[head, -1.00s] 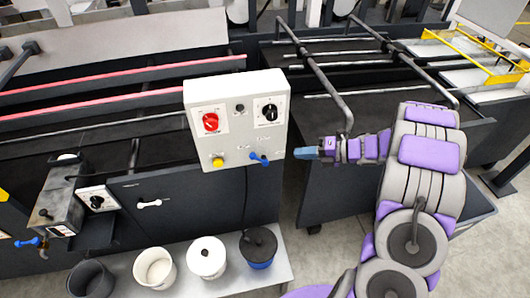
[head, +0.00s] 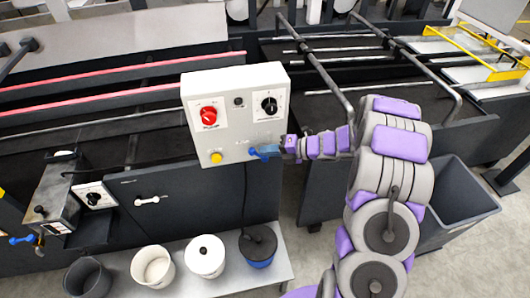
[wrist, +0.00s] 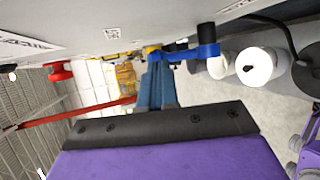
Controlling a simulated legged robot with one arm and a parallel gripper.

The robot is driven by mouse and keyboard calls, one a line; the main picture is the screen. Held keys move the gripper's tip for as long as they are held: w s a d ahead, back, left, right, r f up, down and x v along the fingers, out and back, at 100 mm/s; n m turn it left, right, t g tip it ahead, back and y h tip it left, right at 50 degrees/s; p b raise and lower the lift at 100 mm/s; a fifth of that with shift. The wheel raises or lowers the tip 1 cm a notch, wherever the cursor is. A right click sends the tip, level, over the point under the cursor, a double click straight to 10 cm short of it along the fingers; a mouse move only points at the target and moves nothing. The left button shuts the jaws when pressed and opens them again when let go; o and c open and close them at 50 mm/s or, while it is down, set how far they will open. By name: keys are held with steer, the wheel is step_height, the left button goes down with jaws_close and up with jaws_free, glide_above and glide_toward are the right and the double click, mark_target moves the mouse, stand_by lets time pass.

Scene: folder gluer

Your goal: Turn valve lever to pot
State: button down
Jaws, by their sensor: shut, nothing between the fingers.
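The blue valve lever (head: 254,155) sits at the lower right of the white control box (head: 232,120). In the wrist view the lever (wrist: 183,52) shows as a blue bar on a dark stem, beside and just beyond my fingertips. My gripper (head: 268,150) has slim blue fingers and is shut and empty at the box's lower right. In the wrist view the gripper (wrist: 155,68) points along the box face. I cannot tell whether the fingertips touch the lever. The blue pot with a dark lid (head: 258,246) stands below on a grey shelf.
The box also carries a red knob (head: 209,115), a black knob (head: 269,105) and a yellow button (head: 216,157). A white lidded pot (head: 205,257), an open white pot (head: 154,267) and a dark pot (head: 88,278) stand below. Metal rails (head: 325,75) lie behind my arm.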

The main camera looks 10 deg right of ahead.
steer(key=shift+w+a+f, duration=0.1)
steer(key=shift+w+a, duration=0.1)
steer(key=shift+a, duration=0.4)
steer(key=shift+a+f, duration=0.1)
steer(key=shift+a+h+b, duration=0.25)
steer(key=shift+h+b, duration=0.15)
steer(key=shift+b, duration=0.2)
steer(key=shift+a, duration=0.1)
